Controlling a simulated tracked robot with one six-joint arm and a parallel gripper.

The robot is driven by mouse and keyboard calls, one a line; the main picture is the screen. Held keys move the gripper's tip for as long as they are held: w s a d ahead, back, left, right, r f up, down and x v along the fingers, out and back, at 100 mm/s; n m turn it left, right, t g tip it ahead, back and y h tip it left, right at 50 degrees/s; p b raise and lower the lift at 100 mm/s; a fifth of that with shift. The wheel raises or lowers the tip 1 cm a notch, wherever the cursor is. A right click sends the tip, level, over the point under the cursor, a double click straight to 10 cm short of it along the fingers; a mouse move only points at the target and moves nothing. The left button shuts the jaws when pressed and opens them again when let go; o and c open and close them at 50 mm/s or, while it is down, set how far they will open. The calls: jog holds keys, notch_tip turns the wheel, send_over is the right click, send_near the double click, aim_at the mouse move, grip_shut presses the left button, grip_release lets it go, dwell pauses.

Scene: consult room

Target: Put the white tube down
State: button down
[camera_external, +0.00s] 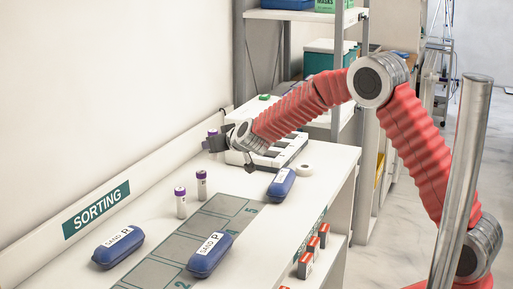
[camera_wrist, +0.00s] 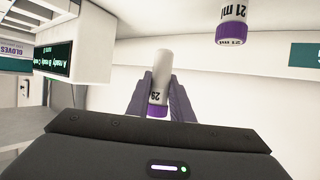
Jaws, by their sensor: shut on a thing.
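The white tube (camera_wrist: 161,72) has a purple cap and dark print. My gripper (camera_wrist: 156,98) is shut on it, with a finger on each side, in the wrist view. In the external view my gripper (camera_external: 215,144) is over the far left of the white bench, and the tube's purple cap (camera_external: 212,132) shows just above it. The tube's lower part is hidden there, so I cannot tell whether it touches the bench. Two similar purple-capped tubes, one nearer (camera_external: 181,204) and one farther (camera_external: 201,187), stand upright on the bench.
Grey numbered squares (camera_external: 198,235) run along the bench (camera_external: 255,240). Blue sand rolls lie at left (camera_external: 118,247), front (camera_external: 210,256) and right (camera_external: 281,185). A SORTING sign (camera_external: 96,209) marks the back ledge.

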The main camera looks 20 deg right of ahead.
jog(key=shift+f, duration=3.1)
jog(key=shift+f, duration=0.15)
jog(key=shift+f, duration=1.75)
jog(key=c, duration=1.6)
grip_release()
jog(key=shift+f, duration=0.1)
jog(key=shift+o, duration=0.2)
jog(key=shift+s+d+r, duration=0.1)
jog(key=shift+s+r, duration=0.3)
jog(key=shift+s, duration=0.15)
jog(key=v, duration=1)
jog(key=shift+s+d, duration=0.1)
jog(key=shift+s, duration=0.3)
